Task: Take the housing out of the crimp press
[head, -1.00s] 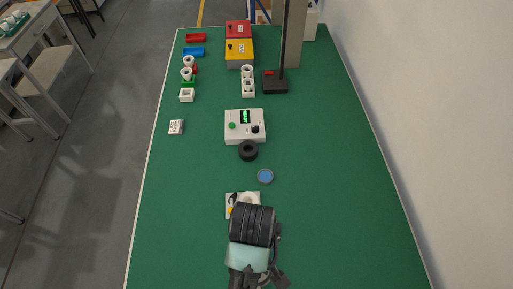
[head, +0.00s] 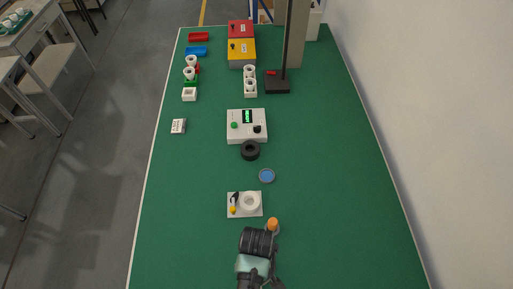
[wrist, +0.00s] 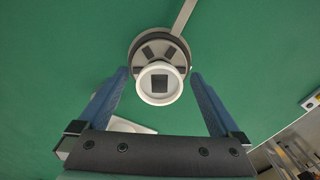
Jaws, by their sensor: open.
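The housing, a white round cup with a dark square opening (wrist: 159,84), sits in a round grey press base with a dark ring (wrist: 136,50) in the wrist view. A flat metal bar (wrist: 183,18) runs from this base to the top edge. My gripper (wrist: 160,75) is open, its blue fingers one on each side of the housing with gaps on both sides. In the head view, my gripper's dark wrist (head: 258,241) covers the housing and most of the press. An orange knob (head: 272,223) shows just beyond it; I cannot tell if it belongs to the press.
A white plate (head: 233,213) with a white ring and a small black and yellow part lies just beyond my gripper. A blue disc (head: 266,176), a black ring (head: 250,151) and a white control box (head: 247,126) stand farther off. The green table is clear on the right.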

